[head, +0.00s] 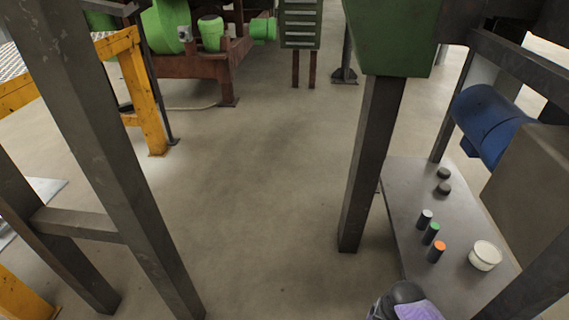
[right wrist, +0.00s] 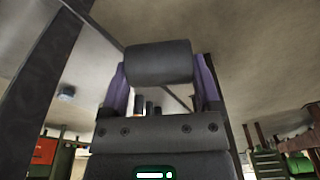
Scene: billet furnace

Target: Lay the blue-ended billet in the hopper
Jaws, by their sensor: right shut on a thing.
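My right gripper (right wrist: 160,82) is shut on a dark cylindrical billet (right wrist: 159,62); its purple fingers are on either side of it. No coloured end shows on the held billet, so I cannot tell whether it is the blue-ended one. In the head view, my right gripper (head: 417,309) is cut off at the bottom edge, beside the grey table. A green box with tapered sides (head: 395,38) stands at the top right; I cannot tell whether it is the hopper. My left gripper is not in view.
The grey table (head: 408,200) holds upright billets with pale (head: 424,219), green (head: 432,232) and orange (head: 437,250) ends, two short dark pieces (head: 443,180) and a white pot (head: 485,256). Dark posts (head: 372,160) stand close by. The middle floor is clear.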

